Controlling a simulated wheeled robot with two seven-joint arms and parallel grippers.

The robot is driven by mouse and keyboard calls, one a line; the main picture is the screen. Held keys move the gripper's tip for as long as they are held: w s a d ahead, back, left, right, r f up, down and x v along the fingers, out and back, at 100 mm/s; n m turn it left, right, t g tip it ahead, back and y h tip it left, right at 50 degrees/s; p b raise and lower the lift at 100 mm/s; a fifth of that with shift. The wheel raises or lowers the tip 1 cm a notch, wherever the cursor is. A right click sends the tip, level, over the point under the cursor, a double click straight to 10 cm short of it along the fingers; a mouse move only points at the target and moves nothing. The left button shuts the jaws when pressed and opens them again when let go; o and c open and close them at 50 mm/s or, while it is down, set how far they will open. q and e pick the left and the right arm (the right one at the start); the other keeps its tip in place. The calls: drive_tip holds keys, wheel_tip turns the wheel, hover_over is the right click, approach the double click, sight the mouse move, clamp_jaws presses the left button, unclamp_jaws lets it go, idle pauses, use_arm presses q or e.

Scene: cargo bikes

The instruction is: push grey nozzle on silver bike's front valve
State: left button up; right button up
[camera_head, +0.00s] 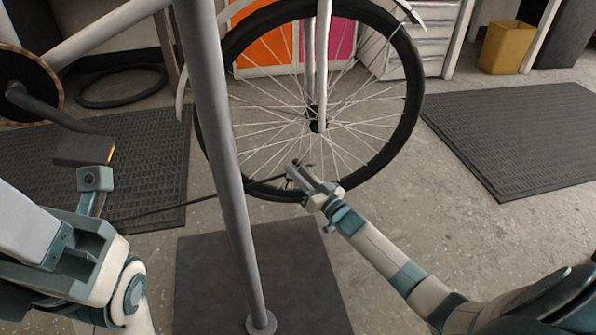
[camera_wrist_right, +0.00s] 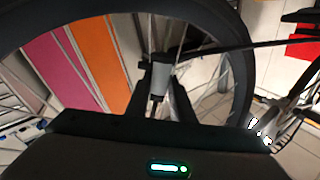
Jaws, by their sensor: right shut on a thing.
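My right gripper (camera_head: 299,172) is shut on the grey nozzle (camera_wrist_right: 160,76), which sits between its two dark fingers in the right wrist view. In the head view the gripper is low at the front wheel (camera_head: 409,115) of the silver bike, overlapping its lower spokes and near the rim's bottom. A black hose (camera_wrist_right: 232,47) runs from the nozzle to the right in the wrist view. I cannot make out the front valve, or whether the nozzle touches it. My left arm shows at the lower left of the head view, but its fingers do not.
A grey stand post (camera_head: 228,165) rises from a dark base plate (camera_head: 300,265) left of my right gripper. A pedal (camera_head: 82,150) is near my left arm. Dark mats (camera_head: 520,135) lie at both sides. A yellow bin (camera_head: 506,48) stands at the back right.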

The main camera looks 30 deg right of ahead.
drive_tip(key=shift+w+a+f, duration=0.1)
drive_tip(key=shift+a+f, duration=0.1)
drive_tip(key=shift+f, duration=0.35)
idle(1.4)
idle(0.4)
drive_tip(key=o, duration=1.1)
drive_tip(key=shift+o, duration=0.4)
